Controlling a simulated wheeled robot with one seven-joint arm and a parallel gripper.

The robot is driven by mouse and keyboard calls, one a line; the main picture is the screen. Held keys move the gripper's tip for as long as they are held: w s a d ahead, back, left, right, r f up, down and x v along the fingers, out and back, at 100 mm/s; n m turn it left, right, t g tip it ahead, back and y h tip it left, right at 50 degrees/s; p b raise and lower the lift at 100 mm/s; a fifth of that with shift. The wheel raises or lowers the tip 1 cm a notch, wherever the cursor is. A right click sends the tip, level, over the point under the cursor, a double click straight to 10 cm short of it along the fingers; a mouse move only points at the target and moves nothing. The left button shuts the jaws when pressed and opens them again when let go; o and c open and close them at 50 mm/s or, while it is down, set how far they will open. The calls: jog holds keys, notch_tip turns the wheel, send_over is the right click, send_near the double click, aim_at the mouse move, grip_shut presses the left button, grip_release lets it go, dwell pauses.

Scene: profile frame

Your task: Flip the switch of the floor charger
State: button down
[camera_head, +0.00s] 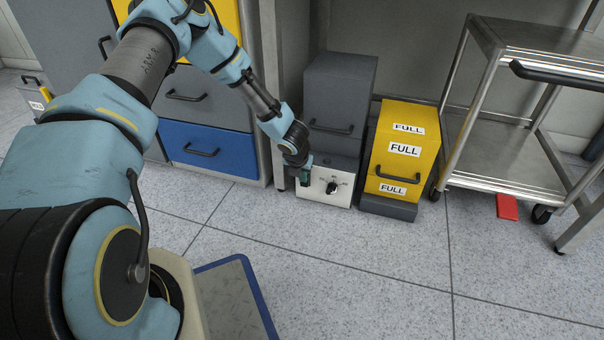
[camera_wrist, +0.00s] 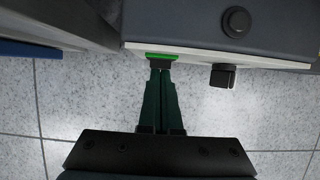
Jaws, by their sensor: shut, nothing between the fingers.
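A green-lit switch (camera_wrist: 160,56) shows on the panel straight ahead of my fingertips. My gripper (camera_head: 304,174) is shut and empty at the panel's left part; its green fingers (camera_wrist: 160,70) lie side by side, tips at the switch. Whether they touch it cannot be told.
A yellow bin (camera_head: 398,150) marked FULL stands right of the charger, and a metal cart (camera_head: 510,180) beyond it. A blue drawer (camera_head: 208,150) is on the left. A red object (camera_head: 507,206) lies under the cart. The floor in front is clear.

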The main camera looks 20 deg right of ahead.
jog(key=shift+r, duration=0.1)
jog(key=shift+r+p, duration=0.55)
jog(key=shift+r, duration=0.15)
